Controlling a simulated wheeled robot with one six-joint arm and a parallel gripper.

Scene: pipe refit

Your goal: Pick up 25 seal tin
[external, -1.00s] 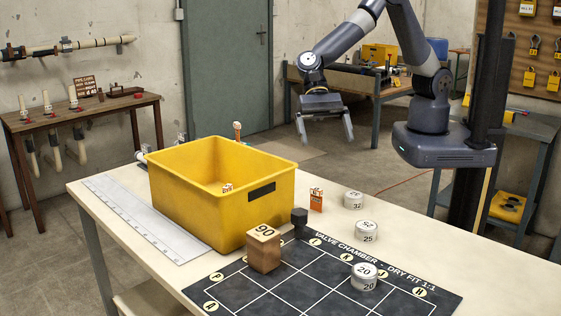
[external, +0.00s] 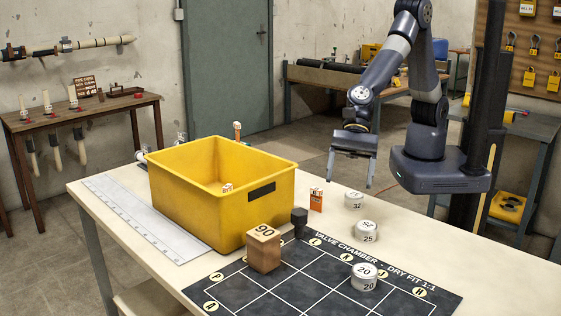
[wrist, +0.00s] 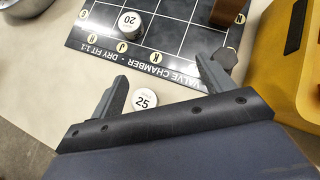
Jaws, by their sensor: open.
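The 25 seal tin (external: 365,232) is a short white-topped cylinder on the pale table, just beyond the edge of the dark valve chamber mat (external: 325,268). In the wrist view the 25 tin (wrist: 145,100) shows between my finger tips, nearer the left one. My gripper (external: 351,184) is open and empty. In the external view it hangs above the far side of the table, up and left of the tin and apart from it. The wrist view shows my two fingers (wrist: 165,83) spread wide.
A 32 tin (external: 354,200) stands behind the 25 tin, and a 20 tin (external: 364,277) sits on the mat.

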